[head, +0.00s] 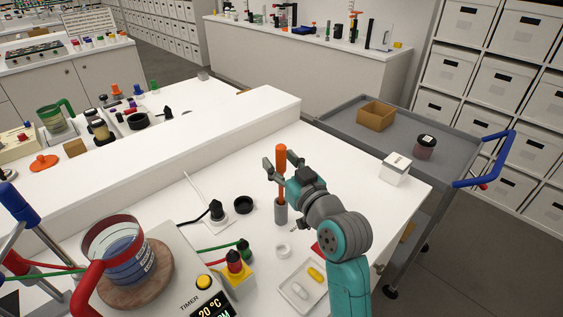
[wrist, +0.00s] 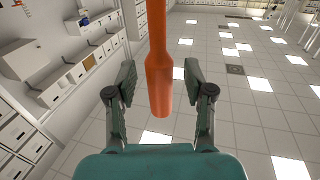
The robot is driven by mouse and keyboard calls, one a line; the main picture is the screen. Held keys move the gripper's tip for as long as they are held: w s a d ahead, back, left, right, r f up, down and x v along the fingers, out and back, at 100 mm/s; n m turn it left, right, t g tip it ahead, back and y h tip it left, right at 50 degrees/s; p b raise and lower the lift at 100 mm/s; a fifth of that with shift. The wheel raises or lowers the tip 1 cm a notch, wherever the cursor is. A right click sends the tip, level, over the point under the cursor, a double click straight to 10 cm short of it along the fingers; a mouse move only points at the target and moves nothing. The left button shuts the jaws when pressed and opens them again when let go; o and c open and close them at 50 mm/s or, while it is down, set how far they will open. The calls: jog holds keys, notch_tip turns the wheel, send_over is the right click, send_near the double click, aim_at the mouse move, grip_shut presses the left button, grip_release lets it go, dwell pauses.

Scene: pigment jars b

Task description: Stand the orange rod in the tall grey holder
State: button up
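The orange rod (head: 281,157) stands upright, thick end up. Its thin lower end goes into the mouth of the tall grey holder (head: 281,212), which stands on the white table. My gripper (head: 281,163) is at the rod's upper part, one finger on each side. In the wrist view the rod (wrist: 159,80) passes between the fingers of my gripper (wrist: 159,82), with a clear gap on both sides, so the gripper is open. The holder is not seen in the wrist view, and how deep the rod sits is hidden.
A black round dish (head: 243,204) and a black-knobbed piece (head: 217,211) lie left of the holder. A white ring (head: 283,251) and a white tray (head: 289,309) are in front. A white box (head: 396,168) is right. A raised white ledge (head: 150,151) runs behind.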

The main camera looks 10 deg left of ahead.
jog(key=v, duration=1.2)
dwell(0.5)
